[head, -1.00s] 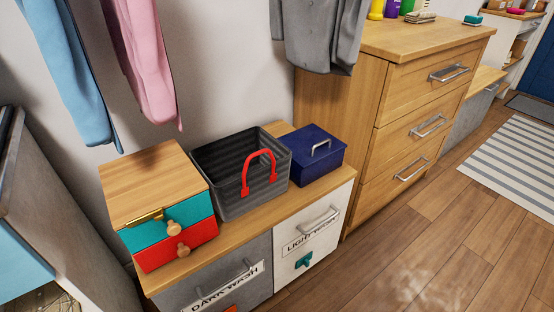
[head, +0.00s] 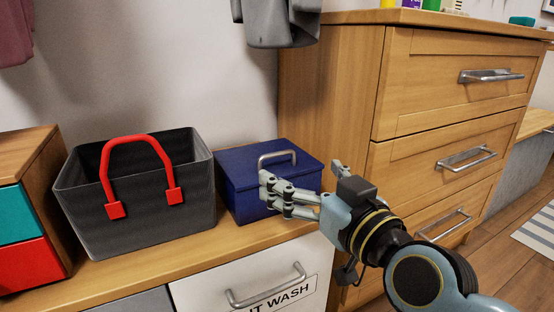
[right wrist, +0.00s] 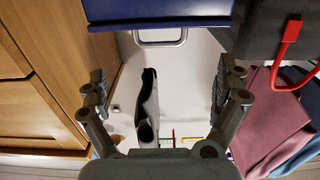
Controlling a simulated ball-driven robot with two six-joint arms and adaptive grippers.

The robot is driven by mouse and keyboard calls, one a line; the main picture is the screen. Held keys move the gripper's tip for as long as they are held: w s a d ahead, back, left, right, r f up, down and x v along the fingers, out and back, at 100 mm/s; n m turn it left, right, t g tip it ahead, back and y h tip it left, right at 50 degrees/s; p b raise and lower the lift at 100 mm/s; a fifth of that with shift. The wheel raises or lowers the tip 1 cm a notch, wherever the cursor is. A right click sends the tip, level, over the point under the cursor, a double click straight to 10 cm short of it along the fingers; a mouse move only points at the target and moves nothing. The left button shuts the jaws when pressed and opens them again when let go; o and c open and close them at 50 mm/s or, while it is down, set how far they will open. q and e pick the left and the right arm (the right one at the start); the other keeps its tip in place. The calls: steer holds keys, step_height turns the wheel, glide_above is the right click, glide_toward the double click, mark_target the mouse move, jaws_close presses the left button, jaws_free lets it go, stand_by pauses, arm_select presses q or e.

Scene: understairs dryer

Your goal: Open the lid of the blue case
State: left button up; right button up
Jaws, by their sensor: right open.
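The blue case (head: 240,190) stands on the wooden top of the low cabinet, its lid closed, with a metal handle (head: 277,157) on the lid. My right gripper (head: 303,183) is open and empty in front of the case's right side, hiding part of its front. In the right wrist view the blue case (right wrist: 160,11) lies across the top edge, with its handle (right wrist: 160,38) below it. There the fingers of my right gripper (right wrist: 160,85) are spread apart, with the handle beyond the space between them. I cannot tell whether a finger touches the case. My left gripper is not in view.
A dark grey basket (head: 140,218) with a red handle stands left of the case. A tall wooden drawer unit (head: 330,110) stands close on the right. A grey garment (head: 283,22) hangs above the case. A small teal-and-red drawer box (head: 25,255) sits at far left.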

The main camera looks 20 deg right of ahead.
mark_target(278, 155)
steer(key=w+p, duration=0.1)
steer(key=w, duration=0.4)
steer(key=shift+w+r, duration=0.1)
steer(key=shift+r, duration=0.1)
steer(key=w, duration=0.3)
steer(key=shift+w+a+f, duration=0.15)
steer(key=shift+w+f, duration=0.1)
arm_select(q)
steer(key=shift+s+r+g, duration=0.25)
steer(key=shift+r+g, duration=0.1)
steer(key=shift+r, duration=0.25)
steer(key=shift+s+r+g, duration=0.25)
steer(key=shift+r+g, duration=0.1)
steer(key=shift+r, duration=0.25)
arm_select(e)
steer(key=shift+w, duration=0.35)
steer(key=shift+c, duration=0.3)
